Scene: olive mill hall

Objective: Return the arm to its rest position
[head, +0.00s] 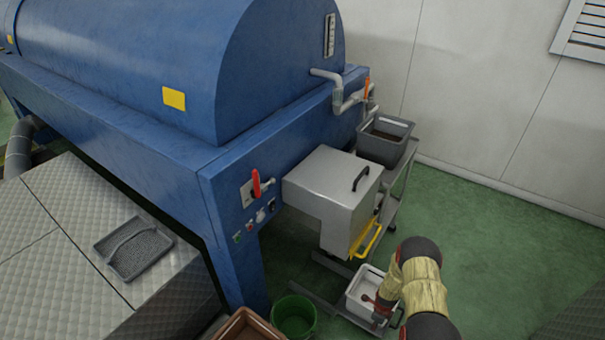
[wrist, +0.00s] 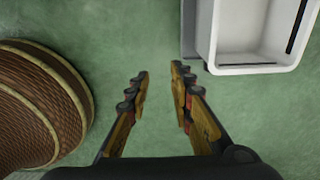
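My arm reaches out at the lower right of the head view, over the floor in front of the blue machine. My gripper (wrist: 159,82) points down at the green floor in the wrist view. Its two fingers stand apart with a gap between the tips, and nothing is between them. In the head view the fingers are small and partly hidden by the arm, close to a white bin (head: 357,298). The white bin also shows in the wrist view (wrist: 258,69), to the right of the fingertips and apart from them.
A wicker basket (wrist: 35,105) stands left of the gripper. The blue machine (head: 225,180) has a red-handled lever (head: 257,184) and a metal box (head: 325,185). A grey tub (head: 386,138) stands on a cart. A green bucket (head: 294,316) sits below.

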